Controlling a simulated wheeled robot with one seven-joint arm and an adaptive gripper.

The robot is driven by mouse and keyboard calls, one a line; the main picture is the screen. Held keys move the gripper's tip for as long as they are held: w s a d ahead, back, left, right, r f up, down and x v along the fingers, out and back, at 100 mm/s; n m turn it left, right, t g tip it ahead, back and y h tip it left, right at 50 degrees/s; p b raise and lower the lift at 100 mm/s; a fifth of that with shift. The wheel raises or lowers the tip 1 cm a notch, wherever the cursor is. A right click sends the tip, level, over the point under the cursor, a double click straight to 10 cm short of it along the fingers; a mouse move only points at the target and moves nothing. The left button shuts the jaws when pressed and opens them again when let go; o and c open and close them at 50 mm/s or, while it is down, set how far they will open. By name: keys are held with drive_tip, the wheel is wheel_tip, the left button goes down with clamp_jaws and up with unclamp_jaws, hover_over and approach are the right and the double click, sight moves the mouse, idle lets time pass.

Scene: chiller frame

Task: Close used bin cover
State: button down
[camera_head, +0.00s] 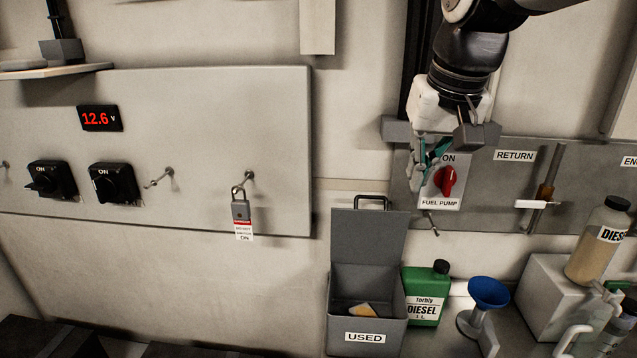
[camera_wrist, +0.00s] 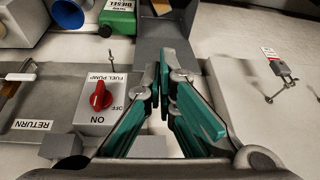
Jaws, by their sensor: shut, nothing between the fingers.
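The grey used bin (camera_head: 366,338) stands at the lower middle of the head view, with a "USED" label on its front. Its cover (camera_head: 369,236) is open and stands upright at the back, with a handle (camera_head: 371,199) on its top edge. A yellowish item (camera_head: 361,310) lies inside the bin. My gripper (camera_head: 423,180) is shut and empty, in front of the fuel pump panel, above and to the right of the cover. In the wrist view my gripper (camera_wrist: 167,72) points towards the grey cover (camera_wrist: 166,38), apart from it as far as I can tell.
A green diesel bottle (camera_head: 427,294) stands right beside the bin, and a blue funnel (camera_head: 486,295) is further right. The fuel pump switch (camera_head: 446,181) is close to my gripper. A padlock (camera_head: 241,208) hangs on the panel at left. The wall space above the cover is clear.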

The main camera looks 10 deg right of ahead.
drive_tip(key=w, duration=1.1)
drive_tip(key=m+g, duration=0.1)
approach(370, 183)
drive_tip(key=shift+h, duration=0.3)
drive_tip(key=f, duration=0.2)
drive_tip(key=f+p, duration=0.1)
drive_tip(key=f, duration=0.2)
drive_tip(key=f+p, duration=0.1)
drive_tip(key=f, duration=0.2)
drive_tip(key=shift+s+a, duration=0.1)
drive_tip(key=shift+a, duration=0.3)
